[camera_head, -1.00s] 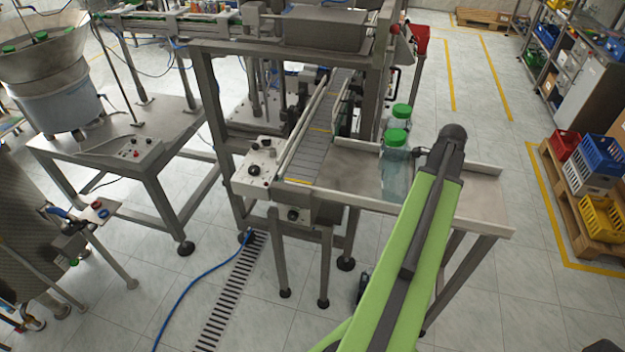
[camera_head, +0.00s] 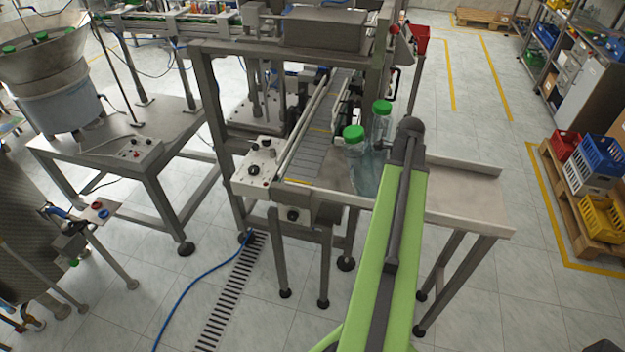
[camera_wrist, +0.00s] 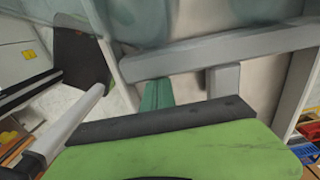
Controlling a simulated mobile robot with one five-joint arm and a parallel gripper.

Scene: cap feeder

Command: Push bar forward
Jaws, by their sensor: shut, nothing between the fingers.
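Two clear jars with green lids, a front jar (camera_head: 362,170) and a back jar (camera_head: 380,128), stand upright on the steel side table (camera_head: 470,190), beside the grey conveyor (camera_head: 312,150). A long metal guide bar (camera_head: 303,128) runs along the conveyor's left side; I cannot tell if this is the task's bar. My arm reaches over the table just right of the jars, and it hides my gripper's tip in the head view. In the wrist view my gripper (camera_wrist: 160,118) shows as a green body with a dark front edge, shut and empty. Clear jar walls fill the top there.
A control box (camera_head: 262,170) with knobs sits at the conveyor's front left. The steel frame (camera_head: 205,110) rises around the conveyor. A grey table rail (camera_wrist: 215,50) crosses the wrist view. The table's right part is bare. Crates (camera_head: 600,215) stand at far right.

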